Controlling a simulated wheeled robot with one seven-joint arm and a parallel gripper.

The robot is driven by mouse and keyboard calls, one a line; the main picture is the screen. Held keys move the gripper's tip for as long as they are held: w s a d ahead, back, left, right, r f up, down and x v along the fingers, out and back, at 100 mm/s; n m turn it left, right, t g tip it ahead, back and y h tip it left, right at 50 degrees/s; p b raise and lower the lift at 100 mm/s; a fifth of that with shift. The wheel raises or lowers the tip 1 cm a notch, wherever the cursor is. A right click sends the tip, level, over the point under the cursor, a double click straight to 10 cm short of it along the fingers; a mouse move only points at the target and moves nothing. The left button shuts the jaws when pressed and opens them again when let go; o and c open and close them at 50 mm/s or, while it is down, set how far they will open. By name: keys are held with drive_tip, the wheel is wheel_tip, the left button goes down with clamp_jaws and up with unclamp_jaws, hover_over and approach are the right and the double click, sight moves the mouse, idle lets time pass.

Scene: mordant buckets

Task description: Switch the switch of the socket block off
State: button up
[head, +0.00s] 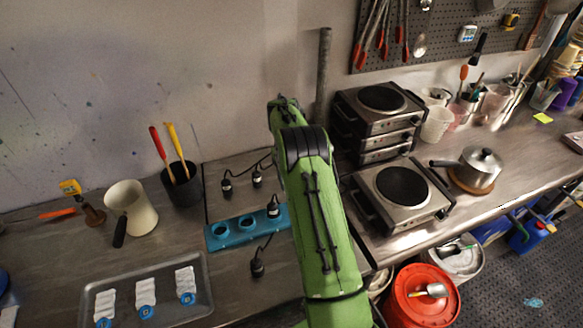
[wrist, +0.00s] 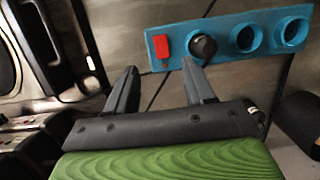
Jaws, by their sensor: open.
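The blue socket block (head: 229,235) lies on the metal bench, left of my green arm in the head view. It also shows across the top of the wrist view (wrist: 217,40). Its red switch (wrist: 162,46) is at the block's left end there; my arm hides it in the head view. A black plug (wrist: 204,47) sits in the socket beside the switch, and two sockets are empty. My gripper (wrist: 163,90) is open and empty, its two dark fingers apart, short of the block with the switch above and between the fingertips. I cannot tell the switch's position.
Loose black plugs (head: 257,268) and cables lie around the block. A hot plate (head: 400,192) stands right of my arm, with stacked ones behind. A black cup (head: 183,185), a cream pot (head: 131,212) and a metal tray (head: 205,292) are to the left.

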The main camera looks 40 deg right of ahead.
drive_tip(key=v, duration=0.5)
drive_tip(key=shift+p, duration=0.35)
drive_tip(key=s+a+r+n+t+h, duration=0.1)
drive_tip(key=s+a+r+t, duration=0.1)
drive_tip(key=s+a+r, duration=0.35)
drive_tip(key=s+a+r+t, duration=0.25)
drive_tip(key=a+r, duration=0.35)
drive_tip(key=r, duration=0.5)
drive_tip(key=s+a+t, duration=0.1)
drive_tip(key=s+a, duration=0.2)
drive_tip(key=s, duration=0.4)
drive_tip(key=s+a+f+n+t+b, duration=0.1)
drive_tip(key=s+a, duration=0.3)
drive_tip(key=s, duration=0.2)
drive_tip(key=s+a+n+t, duration=0.1)
drive_tip(key=s+a+t, duration=0.1)
drive_tip(key=s, duration=0.5)
drive_tip(key=shift+s+a+f, duration=0.3)
drive_tip(key=shift+s+a, duration=0.05)
drive_tip(key=shift+a, duration=0.35)
